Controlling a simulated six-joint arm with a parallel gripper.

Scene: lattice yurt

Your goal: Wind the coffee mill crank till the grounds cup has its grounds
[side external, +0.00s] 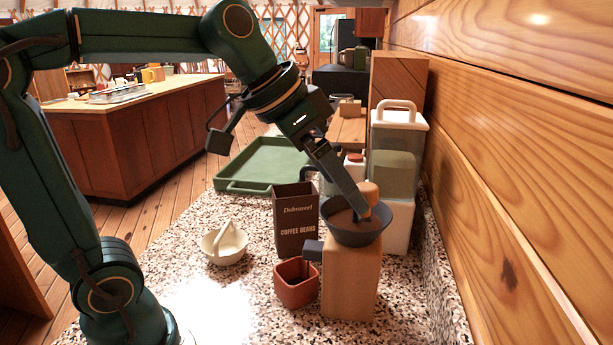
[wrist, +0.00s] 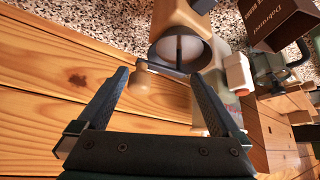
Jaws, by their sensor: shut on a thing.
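The coffee mill (side external: 349,285) has a light wooden body and a dark hopper bowl (side external: 356,235) on top, with a dark spout at its left side. The crank's rounded wooden knob (side external: 370,191) shows above the bowl. In the wrist view the knob (wrist: 141,77) shows between the fingers, nearer the left one, and the hopper lies beyond. The red-brown grounds cup (side external: 296,284) stands on the counter left of the mill, by the spout. Its contents are too dark to tell.
A dark coffee beans box (side external: 296,222) stands behind the cup. A cream bowl (side external: 224,246) is to the left and a green tray (side external: 264,160) is behind. A lidded canister (side external: 397,165) stands close behind the mill. The wooden wall (side external: 510,130) bounds the right side.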

